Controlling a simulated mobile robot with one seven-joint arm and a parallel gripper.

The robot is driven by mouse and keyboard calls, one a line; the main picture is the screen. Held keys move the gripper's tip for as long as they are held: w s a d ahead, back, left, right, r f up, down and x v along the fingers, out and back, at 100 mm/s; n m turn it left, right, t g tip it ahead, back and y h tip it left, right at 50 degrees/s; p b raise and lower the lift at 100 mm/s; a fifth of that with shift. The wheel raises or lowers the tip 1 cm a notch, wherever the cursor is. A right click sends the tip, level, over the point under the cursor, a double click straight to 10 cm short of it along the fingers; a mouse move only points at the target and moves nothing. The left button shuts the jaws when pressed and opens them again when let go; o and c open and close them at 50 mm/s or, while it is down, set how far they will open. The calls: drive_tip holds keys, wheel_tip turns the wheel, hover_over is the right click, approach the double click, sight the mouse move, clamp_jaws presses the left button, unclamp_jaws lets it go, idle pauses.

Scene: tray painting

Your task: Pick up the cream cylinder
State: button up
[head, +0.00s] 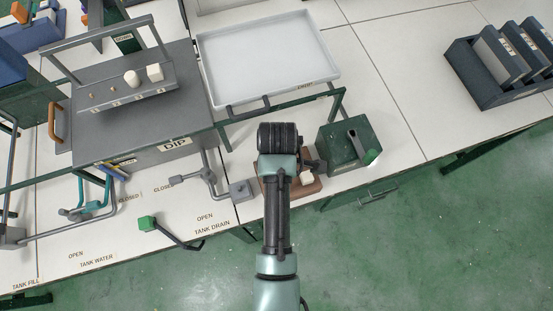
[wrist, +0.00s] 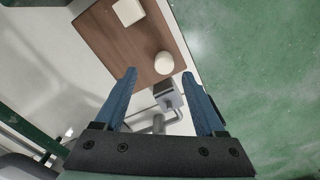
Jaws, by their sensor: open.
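A round cream piece, which looks like the cream cylinder seen end-on (wrist: 164,62), stands on a brown wooden board (wrist: 112,42) near its edge in the wrist view. My gripper (wrist: 159,75) is open and empty, its two blue fingers apart, with the round piece showing just beyond and between the fingertips. I cannot tell the height between them. A cream square block (wrist: 128,12) is farther along the board. In the head view my arm covers most of the board (head: 311,188); one cream block (head: 306,178) shows beside it, and the round piece is hidden.
Another cream cylinder (head: 131,78) and a cream cube (head: 155,72) sit on the rack above the grey dip tank (head: 110,130). A dark green box (head: 335,151) stands close to the right of the board. A white tray (head: 270,55) lies behind. Green floor is at the front.

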drive_tip(key=f, duration=0.4)
drive_tip(key=shift+s+a+f, duration=0.1)
drive_tip(key=shift+s+f, duration=0.2)
drive_tip(key=shift+f, duration=0.1)
clamp_jaws()
